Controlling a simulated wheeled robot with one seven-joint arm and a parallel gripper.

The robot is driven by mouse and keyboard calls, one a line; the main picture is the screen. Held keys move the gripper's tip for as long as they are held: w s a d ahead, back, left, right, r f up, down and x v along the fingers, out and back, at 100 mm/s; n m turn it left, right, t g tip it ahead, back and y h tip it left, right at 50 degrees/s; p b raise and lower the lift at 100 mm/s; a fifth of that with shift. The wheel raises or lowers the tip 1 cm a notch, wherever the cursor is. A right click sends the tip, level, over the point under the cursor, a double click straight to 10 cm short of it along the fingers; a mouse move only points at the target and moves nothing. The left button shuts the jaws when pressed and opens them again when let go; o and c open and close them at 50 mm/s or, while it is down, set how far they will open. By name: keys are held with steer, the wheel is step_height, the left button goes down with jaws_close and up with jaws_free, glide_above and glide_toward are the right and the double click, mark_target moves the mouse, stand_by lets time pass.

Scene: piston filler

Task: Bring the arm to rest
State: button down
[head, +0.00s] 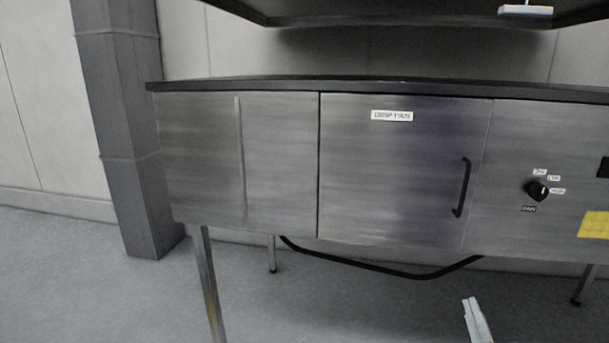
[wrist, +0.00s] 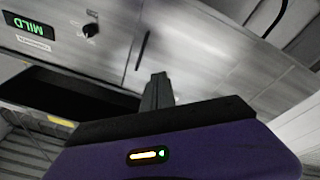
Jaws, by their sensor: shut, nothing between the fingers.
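My gripper (wrist: 158,80) shows in the wrist view as a purple body with a black band and a small lit indicator. Its dark fingers are together and hold nothing. They point toward the steel cabinet front (wrist: 205,60), which appears upside down in this view. I cannot tell the distance between the fingertips and the cabinet.
The steel cabinet (head: 280,160) stands on legs, with a DRIP PAN door (head: 390,175), a black handle (head: 462,188) and a fan knob (head: 536,190). A dark shelf (head: 390,14) overhangs it. A grey pillar (head: 125,130) stands left. Floor (head: 100,290) at front left is clear.

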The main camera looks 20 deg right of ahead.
steer(key=s+a+f+m+y, duration=0.1)
steer(key=s+a+f+y, duration=0.15)
steer(key=s+a, duration=0.4)
steer(key=s+a+f+y, duration=0.2)
steer(key=s+a+y, duration=0.15)
steer(key=a, duration=0.65)
steer(key=s+a+f+g+y, duration=0.1)
steer(key=s+a+y, duration=0.1)
steer(key=s+a, duration=0.3)
steer(key=s+a+f+g+y, duration=0.1)
steer(key=s+a, duration=0.5)
steer(key=s, duration=0.6)
steer(key=shift+f+g+y, duration=0.3)
steer(key=shift+f+y, duration=0.45)
steer(key=shift+y, duration=0.15)
steer(key=shift+a, duration=0.1)
